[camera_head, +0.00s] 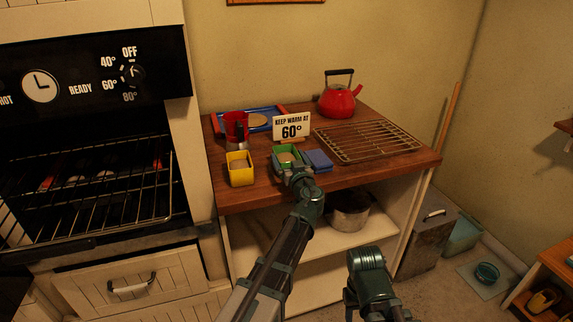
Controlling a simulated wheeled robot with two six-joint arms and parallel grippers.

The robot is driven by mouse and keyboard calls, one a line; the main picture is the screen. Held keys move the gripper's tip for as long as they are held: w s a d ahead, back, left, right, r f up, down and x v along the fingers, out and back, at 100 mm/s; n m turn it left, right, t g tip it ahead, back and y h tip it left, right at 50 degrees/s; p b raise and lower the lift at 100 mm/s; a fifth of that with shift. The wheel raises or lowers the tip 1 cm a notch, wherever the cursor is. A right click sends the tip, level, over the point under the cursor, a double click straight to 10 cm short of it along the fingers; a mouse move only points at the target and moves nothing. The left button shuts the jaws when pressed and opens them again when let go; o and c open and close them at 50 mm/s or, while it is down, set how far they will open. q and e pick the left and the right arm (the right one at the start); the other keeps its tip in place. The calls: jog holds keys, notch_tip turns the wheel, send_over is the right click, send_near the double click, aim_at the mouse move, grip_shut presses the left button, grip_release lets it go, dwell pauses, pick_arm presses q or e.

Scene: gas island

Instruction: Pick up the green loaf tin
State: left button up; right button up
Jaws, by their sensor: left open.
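The green loaf tin (287,151) sits on the wooden counter, with a pale filling inside.
The counter (250,197) also holds a red moka pot (236,128), a "keep warm at 60°" sign (291,127), a wire rack (366,141), a red kettle (339,100) and a blue tray (222,122). An open oven (90,190) stands at left.

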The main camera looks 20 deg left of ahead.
pick_arm(q)
jog(key=c, duration=1.4)
jog(key=shift+r, duration=0.1)
pick_arm(e)
jog(key=shift+r, duration=0.1)
